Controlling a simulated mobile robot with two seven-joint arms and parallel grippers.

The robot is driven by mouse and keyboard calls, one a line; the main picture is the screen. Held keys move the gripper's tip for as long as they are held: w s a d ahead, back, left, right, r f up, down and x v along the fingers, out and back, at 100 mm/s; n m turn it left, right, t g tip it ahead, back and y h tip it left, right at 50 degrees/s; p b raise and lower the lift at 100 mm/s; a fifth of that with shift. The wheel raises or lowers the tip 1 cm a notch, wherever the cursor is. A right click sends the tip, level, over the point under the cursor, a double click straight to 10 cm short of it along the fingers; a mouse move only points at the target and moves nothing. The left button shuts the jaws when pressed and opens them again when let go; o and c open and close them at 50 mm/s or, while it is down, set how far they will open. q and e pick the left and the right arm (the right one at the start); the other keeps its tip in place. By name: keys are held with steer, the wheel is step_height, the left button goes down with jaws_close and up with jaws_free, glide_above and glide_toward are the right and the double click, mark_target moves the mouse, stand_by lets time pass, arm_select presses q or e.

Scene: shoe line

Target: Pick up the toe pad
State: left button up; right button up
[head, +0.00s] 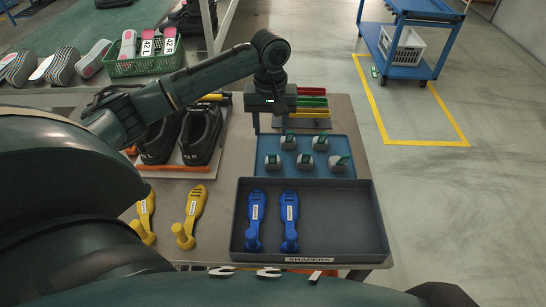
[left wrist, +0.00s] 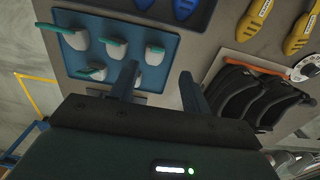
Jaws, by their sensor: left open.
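Several toe pads, grey-white with green tabs, stand in two rows on a blue tray (head: 262,171). One toe pad (head: 287,141) is at the back left in the head view, another (head: 305,162) in the front row. My left gripper (head: 272,128) is over the back left edge of the tray, pointing down, open. In the left wrist view its two fingers (left wrist: 158,72) are apart with nothing gripped. One toe pad (left wrist: 154,54) shows just beyond the gap between the fingertips; another is partly hidden behind a finger. My right gripper is not in view.
A dark grey tray (head: 345,244) marked SHAPERS holds two blue shapers (head: 290,215) in front of the blue tray. Yellow shapers (head: 192,212) and black shoes (head: 200,132) are to the left. Red, green and yellow bars (head: 312,102) lie behind. The table edge is close on the right.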

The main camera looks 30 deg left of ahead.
mark_target(272, 155)
arm_select(q)
steer(key=f, duration=1)
steer(key=shift+w+d+f, duration=0.1)
steer(key=shift+w+f, duration=0.1)
steer(key=shift+f, duration=0.15)
jaws_close()
